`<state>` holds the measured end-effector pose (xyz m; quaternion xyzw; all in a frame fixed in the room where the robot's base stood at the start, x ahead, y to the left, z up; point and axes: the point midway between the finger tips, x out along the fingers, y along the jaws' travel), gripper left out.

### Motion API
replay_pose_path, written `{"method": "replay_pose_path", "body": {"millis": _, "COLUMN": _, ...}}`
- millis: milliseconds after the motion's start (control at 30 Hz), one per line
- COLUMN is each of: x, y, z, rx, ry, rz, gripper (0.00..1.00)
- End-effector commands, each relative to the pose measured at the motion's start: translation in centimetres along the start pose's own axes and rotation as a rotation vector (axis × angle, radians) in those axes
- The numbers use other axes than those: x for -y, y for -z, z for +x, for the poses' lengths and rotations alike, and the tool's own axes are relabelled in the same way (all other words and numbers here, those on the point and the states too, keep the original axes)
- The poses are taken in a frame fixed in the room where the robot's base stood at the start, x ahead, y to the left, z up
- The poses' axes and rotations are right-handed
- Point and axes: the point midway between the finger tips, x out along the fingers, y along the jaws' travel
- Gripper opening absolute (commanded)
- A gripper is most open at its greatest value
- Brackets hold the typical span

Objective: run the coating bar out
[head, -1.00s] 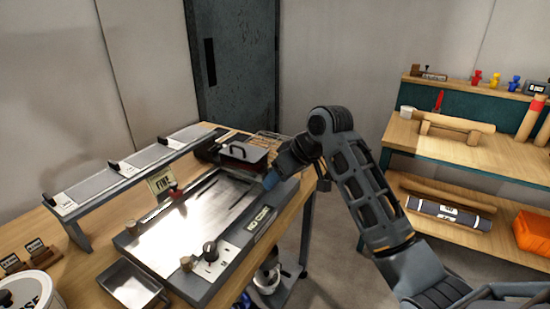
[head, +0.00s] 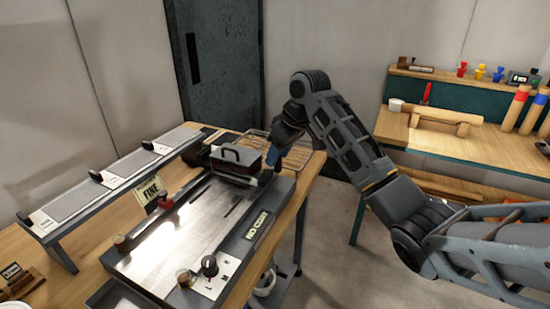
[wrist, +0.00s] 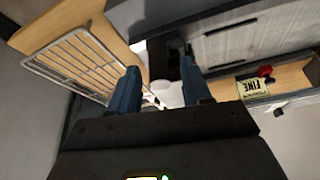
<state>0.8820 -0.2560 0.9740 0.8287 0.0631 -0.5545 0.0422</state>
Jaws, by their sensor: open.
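The coating machine is a grey bed (head: 190,228) with a shiny plate, on the wooden bench. A dark handled block (head: 236,164) sits across its far end; I cannot tell the coating bar apart from it. My gripper (head: 272,168) is by the block's right end, its blue fingers pointing down. In the wrist view the gripper (wrist: 160,62) is open, with blue fingers on both sides of a dark part. I cannot tell whether they touch it. A black knob (head: 209,265) is on the near end of the bed.
A wire rack (head: 292,152) lies beyond the gripper and shows at left in the wrist view (wrist: 80,62). A raised grey shelf (head: 120,172) runs along the left, with a FINE sign (head: 151,190) beside the bed. A side bench (head: 460,145) holding rolls stands at right.

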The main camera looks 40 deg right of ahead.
Motion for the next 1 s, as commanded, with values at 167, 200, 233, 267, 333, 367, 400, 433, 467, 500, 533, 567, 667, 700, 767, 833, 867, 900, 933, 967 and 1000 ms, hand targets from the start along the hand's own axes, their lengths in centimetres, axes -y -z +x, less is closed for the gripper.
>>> {"method": "replay_pose_path", "body": {"millis": 167, "x": 0.0, "y": 0.0, "z": 1.9, "rx": 0.001, "ry": 0.001, "rz": 0.0, "gripper": 0.48}}
{"method": "replay_pose_path", "body": {"millis": 200, "x": 0.0, "y": 0.0, "z": 2.1, "rx": 0.0, "ry": 0.0, "rz": 0.0, "gripper": 0.48}}
{"method": "replay_pose_path", "body": {"millis": 233, "x": 0.0, "y": 0.0, "z": 2.2, "rx": 0.0, "ry": 0.0, "rz": 0.0, "gripper": 0.48}}
{"method": "replay_pose_path", "body": {"millis": 267, "x": 0.0, "y": 0.0, "z": 2.4, "rx": -0.001, "ry": 0.0, "rz": 0.0, "gripper": 0.48}}
{"method": "replay_pose_path", "body": {"millis": 333, "x": 0.0, "y": 0.0, "z": 2.5, "rx": -0.002, "ry": 0.0, "rz": 0.0, "gripper": 0.48}}
{"method": "replay_pose_path", "body": {"millis": 367, "x": 0.0, "y": 0.0, "z": 2.5, "rx": -0.002, "ry": 0.0, "rz": 0.0, "gripper": 0.48}}
{"method": "replay_pose_path", "body": {"millis": 400, "x": 0.0, "y": 0.0, "z": 2.5, "rx": -0.002, "ry": 0.0, "rz": 0.0, "gripper": 0.48}}
{"method": "replay_pose_path", "body": {"millis": 433, "x": 0.0, "y": 0.0, "z": 2.5, "rx": -0.002, "ry": 0.0, "rz": 0.0, "gripper": 0.48}}
{"method": "replay_pose_path", "body": {"millis": 467, "x": 0.0, "y": 0.0, "z": 2.5, "rx": -0.002, "ry": 0.0, "rz": 0.0, "gripper": 0.48}}
{"method": "replay_pose_path", "body": {"millis": 500, "x": 0.0, "y": 0.0, "z": 2.5, "rx": -0.002, "ry": 0.0, "rz": 0.0, "gripper": 0.48}}
{"method": "replay_pose_path", "body": {"millis": 533, "x": 0.0, "y": 0.0, "z": 2.5, "rx": -0.002, "ry": 0.0, "rz": 0.0, "gripper": 0.48}}
{"method": "replay_pose_path", "body": {"millis": 567, "x": 0.0, "y": 0.0, "z": 2.5, "rx": -0.002, "ry": 0.0, "rz": 0.0, "gripper": 0.46}}
{"method": "replay_pose_path", "body": {"millis": 667, "x": 0.0, "y": 0.0, "z": 2.5, "rx": -0.002, "ry": 0.0, "rz": 0.0, "gripper": 0.36}}
{"method": "replay_pose_path", "body": {"millis": 700, "x": 0.0, "y": 0.0, "z": 2.5, "rx": -0.002, "ry": 0.0, "rz": 0.0, "gripper": 0.32}}
{"method": "replay_pose_path", "body": {"millis": 767, "x": 0.0, "y": 0.0, "z": 2.5, "rx": -0.001, "ry": 0.0, "rz": 0.0, "gripper": 0.27}}
{"method": "replay_pose_path", "body": {"millis": 833, "x": 0.0, "y": 0.0, "z": 2.5, "rx": -0.001, "ry": 0.0, "rz": 0.0, "gripper": 0.2}}
{"method": "replay_pose_path", "body": {"millis": 867, "x": 0.0, "y": 0.0, "z": 2.5, "rx": -0.001, "ry": 0.0, "rz": 0.0, "gripper": 0.17}}
{"method": "replay_pose_path", "body": {"millis": 900, "x": 0.0, "y": 0.0, "z": 2.5, "rx": -0.001, "ry": 0.0, "rz": 0.0, "gripper": 0.13}}
{"method": "replay_pose_path", "body": {"millis": 933, "x": 0.0, "y": 0.0, "z": 2.5, "rx": -0.001, "ry": 0.0, "rz": 0.0, "gripper": 0.1}}
{"method": "replay_pose_path", "body": {"millis": 967, "x": 0.0, "y": 0.0, "z": 2.5, "rx": -0.001, "ry": 0.0, "rz": 0.0, "gripper": 0.07}}
{"method": "replay_pose_path", "body": {"millis": 1000, "x": 0.0, "y": 0.0, "z": 2.5, "rx": -0.001, "ry": 0.0, "rz": 0.0, "gripper": 0.04}}
